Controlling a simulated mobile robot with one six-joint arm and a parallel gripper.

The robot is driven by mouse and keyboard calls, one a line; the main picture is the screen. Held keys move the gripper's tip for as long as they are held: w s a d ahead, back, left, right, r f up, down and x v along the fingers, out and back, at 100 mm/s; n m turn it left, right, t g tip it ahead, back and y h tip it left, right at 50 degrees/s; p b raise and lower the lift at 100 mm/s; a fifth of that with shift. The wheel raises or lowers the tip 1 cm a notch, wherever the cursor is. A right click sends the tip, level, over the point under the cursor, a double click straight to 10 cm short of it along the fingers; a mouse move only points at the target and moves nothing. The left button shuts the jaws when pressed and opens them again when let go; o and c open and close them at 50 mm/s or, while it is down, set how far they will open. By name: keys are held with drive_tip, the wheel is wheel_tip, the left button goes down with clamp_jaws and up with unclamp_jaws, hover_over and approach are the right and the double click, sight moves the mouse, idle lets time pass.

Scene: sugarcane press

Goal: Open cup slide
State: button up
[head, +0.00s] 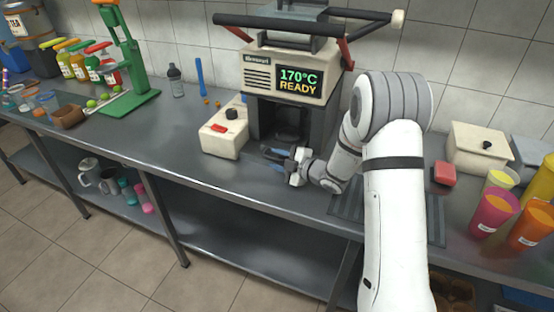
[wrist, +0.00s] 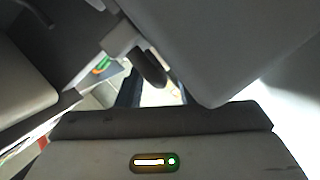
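The cup sealing machine (head: 290,75) stands against the wall in the head view, its display reading 170°C READY. Its dark lower opening (head: 284,122) faces the front; the cup slide itself is hard to make out there. My gripper (head: 277,155) is low in front of this opening, just above the counter. In the wrist view, my gripper (wrist: 156,92) shows two dark fingers apart with a bright gap between them. A dark rounded handle (wrist: 150,68) on a pale stem is close by the fingertips; I cannot tell if they touch it.
A cream box (head: 223,130) with a black knob and red switch sits left of the machine. Orange and pink cups (head: 495,210), a red block (head: 445,173) and a lidded box (head: 478,148) are at right. The counter (head: 180,140) is clear at front left.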

drive_tip(key=shift+r, duration=0.15)
clamp_jaws()
drive_tip(key=shift+r, duration=0.1)
drive_tip(key=shift+w, duration=0.1)
